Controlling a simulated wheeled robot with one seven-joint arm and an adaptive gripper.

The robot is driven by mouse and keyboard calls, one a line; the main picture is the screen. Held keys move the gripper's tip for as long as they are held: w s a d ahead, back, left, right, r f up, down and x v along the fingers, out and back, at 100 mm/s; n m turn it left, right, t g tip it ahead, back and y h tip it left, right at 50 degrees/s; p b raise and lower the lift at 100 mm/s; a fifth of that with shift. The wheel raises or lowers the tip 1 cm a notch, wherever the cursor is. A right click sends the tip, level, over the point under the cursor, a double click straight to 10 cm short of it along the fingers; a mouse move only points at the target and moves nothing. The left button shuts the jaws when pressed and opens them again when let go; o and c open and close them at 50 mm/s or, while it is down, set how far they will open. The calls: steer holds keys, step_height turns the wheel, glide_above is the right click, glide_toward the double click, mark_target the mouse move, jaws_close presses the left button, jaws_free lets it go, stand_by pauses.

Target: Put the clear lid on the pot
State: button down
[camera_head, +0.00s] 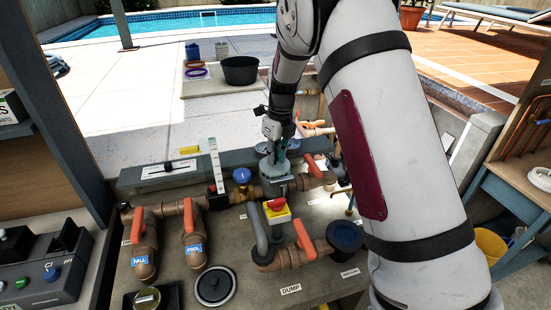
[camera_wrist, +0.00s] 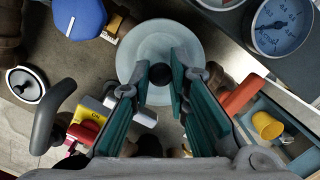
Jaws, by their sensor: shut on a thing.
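The clear lid (camera_wrist: 150,45) is a pale, see-through disc with a black knob (camera_wrist: 160,75) in the middle. In the wrist view my gripper (camera_wrist: 161,83) has its teal fingers closed around the knob. In the head view my gripper (camera_head: 276,156) points down, with the lid (camera_head: 272,169) just below its fingertips. A grey body (camera_head: 281,187), which looks like the pot, stands in the pipework under the lid. The lid covers its mouth from both views, and I cannot tell whether they touch.
A blue knob (camera_head: 242,176) stands left of the lid, and a yellow and red switch (camera_head: 277,210) in front. Orange valve handles (camera_head: 304,240) stick up around the brown pipes. Round gauges (camera_wrist: 282,25) sit close at the back. A black round cover (camera_head: 214,287) lies in front.

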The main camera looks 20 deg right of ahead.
steer(key=shift+f, duration=0.6)
steer(key=shift+f, duration=0.4)
steer(key=shift+f, duration=0.1)
steer(key=c, duration=1.5)
jaws_free()
steer(key=shift+c, duration=0.2)
